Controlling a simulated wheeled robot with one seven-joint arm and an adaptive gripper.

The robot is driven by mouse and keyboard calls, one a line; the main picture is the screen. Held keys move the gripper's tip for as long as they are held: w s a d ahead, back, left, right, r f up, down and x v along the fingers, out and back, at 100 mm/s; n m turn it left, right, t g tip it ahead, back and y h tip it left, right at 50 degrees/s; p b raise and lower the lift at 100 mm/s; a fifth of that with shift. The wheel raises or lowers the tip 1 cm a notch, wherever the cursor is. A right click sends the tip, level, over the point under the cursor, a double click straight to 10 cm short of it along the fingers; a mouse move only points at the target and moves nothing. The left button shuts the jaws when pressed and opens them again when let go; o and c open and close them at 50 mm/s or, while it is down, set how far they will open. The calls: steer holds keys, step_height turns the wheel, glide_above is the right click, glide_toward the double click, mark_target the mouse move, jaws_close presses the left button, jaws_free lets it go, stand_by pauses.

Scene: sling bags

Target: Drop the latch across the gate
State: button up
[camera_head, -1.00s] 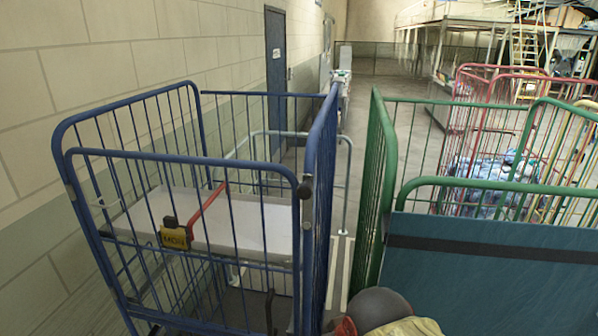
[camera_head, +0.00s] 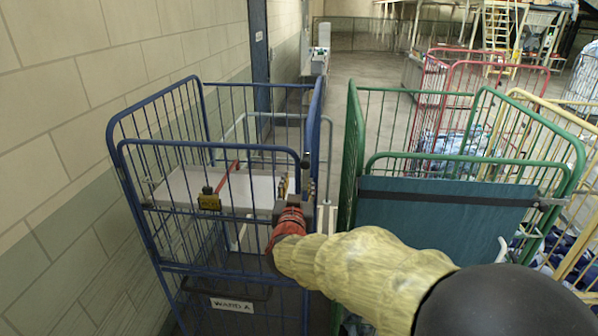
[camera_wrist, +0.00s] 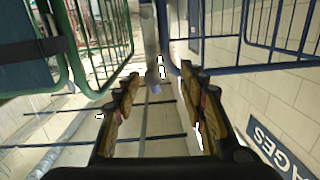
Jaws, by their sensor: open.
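The blue cage trolley (camera_head: 180,147) stands at the left. Its front gate panel (camera_head: 250,232) spans the near side. A red bar (camera_head: 228,174) slants up and back from a small yellow block (camera_head: 209,201) on the panel's top section; it looks like the latch, standing raised. My gripper (camera_head: 295,187) is by the right end of the gate, right of the yellow block and apart from it. In the wrist view the fingers (camera_wrist: 162,108) are spread. A grey post (camera_wrist: 151,45) with a rounded end shows beyond them; I cannot tell what it belongs to.
A green cage trolley (camera_head: 352,155) with a teal panel (camera_head: 445,208) stands close at the right, leaving a narrow gap. Red (camera_head: 425,100) and yellow (camera_head: 575,255) cages stand beyond and beside it. A block wall (camera_head: 60,130) runs along the left.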

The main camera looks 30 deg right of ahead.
mark_target(305, 167)
steer(key=shift+w+d+r+h, duration=0.2)
steer(key=shift+w+d+r, duration=0.2)
steer(key=shift+d, duration=0.2)
steer(key=shift+w+d+r+h, duration=0.25)
steer(key=shift+d+r, duration=0.15)
steer(key=shift+d, duration=0.2)
steer(key=shift+p+x, duration=0.8)
steer(key=shift+x, duration=2.3)
steer(key=shift+a+f, duration=0.1)
steer(key=shift+c, duration=0.5)
jaws_close()
